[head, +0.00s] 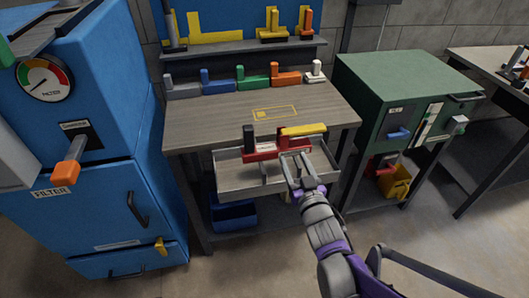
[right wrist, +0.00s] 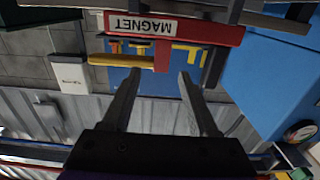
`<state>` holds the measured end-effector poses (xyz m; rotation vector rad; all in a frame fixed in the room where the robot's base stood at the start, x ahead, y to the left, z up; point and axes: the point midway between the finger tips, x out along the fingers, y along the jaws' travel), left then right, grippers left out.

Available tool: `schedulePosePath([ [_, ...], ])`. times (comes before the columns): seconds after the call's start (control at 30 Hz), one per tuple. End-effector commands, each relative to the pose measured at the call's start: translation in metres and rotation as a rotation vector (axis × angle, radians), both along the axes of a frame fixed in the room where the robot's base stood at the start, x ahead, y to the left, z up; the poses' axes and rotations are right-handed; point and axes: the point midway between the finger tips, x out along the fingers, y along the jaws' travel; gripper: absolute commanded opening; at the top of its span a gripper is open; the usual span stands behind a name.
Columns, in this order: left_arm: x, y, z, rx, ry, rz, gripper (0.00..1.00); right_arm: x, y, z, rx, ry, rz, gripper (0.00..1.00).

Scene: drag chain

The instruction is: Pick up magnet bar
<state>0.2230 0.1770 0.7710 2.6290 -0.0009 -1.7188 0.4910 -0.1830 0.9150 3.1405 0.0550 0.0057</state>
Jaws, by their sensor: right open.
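The magnet bar (head: 262,151) is red, with a black upright post at its left end and a yellow bar (head: 303,131) at its right. It lies at the back of an open grey drawer (head: 236,184) under the workbench. In the right wrist view, the red bar (right wrist: 172,27) shows upside down with a white MAGNET label. My right gripper (head: 295,160) is open, in front of the bar's right part. My left gripper is not in view.
A wooden workbench (head: 210,118) stands above the drawer, with several colored blocks along its back. A blue filter cabinet (head: 90,190) is at left. A green cabinet (head: 395,75) stands close on the right. A blue bin (head: 233,215) sits below. The floor in front is clear.

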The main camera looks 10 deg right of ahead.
Motion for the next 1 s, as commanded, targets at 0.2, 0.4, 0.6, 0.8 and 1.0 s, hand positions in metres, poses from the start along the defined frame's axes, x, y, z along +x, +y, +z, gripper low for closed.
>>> schedulePosePath([
  [0.2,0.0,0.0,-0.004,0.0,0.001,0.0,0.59,0.035,0.002,-0.001,0.001,0.001,0.0,0.6],
  [0.4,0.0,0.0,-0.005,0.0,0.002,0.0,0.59,0.05,0.003,-0.001,0.0,0.002,0.0,0.6],
  [0.6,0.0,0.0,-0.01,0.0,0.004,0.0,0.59,0.079,0.011,-0.006,0.001,0.003,0.001,0.6],
  [0.8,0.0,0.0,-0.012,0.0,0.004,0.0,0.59,0.096,0.01,-0.004,0.0,0.003,-0.001,0.6],
  [1.0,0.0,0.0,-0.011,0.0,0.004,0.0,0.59,0.097,0.01,-0.004,0.0,0.003,-0.001,0.6],
])
